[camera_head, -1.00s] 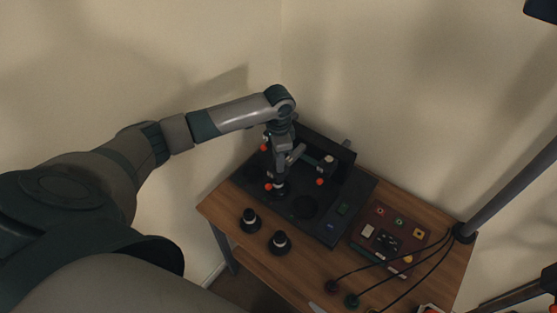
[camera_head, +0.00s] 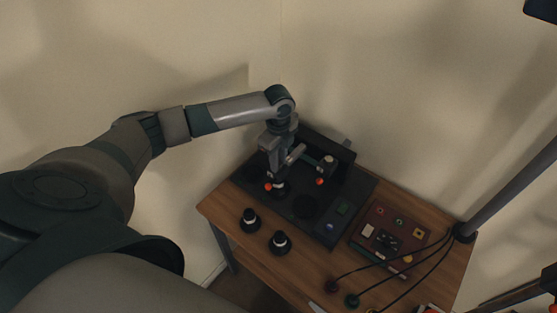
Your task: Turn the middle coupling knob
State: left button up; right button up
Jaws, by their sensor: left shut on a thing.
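My left gripper (camera_head: 277,180) points down over the black device (camera_head: 320,229) on the wooden table. It is shut on the middle coupling knob (camera_head: 279,190), a small dark round part that is mostly hidden by the fingers. An orange ball (camera_head: 268,187) shows just left of the fingertips. Another orange ball (camera_head: 319,182) shows to the right, below a dark cylinder with a pale top (camera_head: 328,162). A dark round recess (camera_head: 304,206) lies right of the gripper. My right gripper is not in view.
Two black cylinders with pale bands (camera_head: 250,219) (camera_head: 281,242) stand on the table's front left. A dark red board (camera_head: 384,238) with buttons lies to the right, with black cables near it. A grey pole (camera_head: 510,190) rises at the right.

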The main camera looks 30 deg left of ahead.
pick_arm(q)
jog(key=shift+m, duration=1.3)
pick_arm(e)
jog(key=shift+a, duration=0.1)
pick_arm(q)
jog(key=o, duration=1.1)
jog(key=shift+c, duration=0.2)
jog(key=shift+r, duration=0.1)
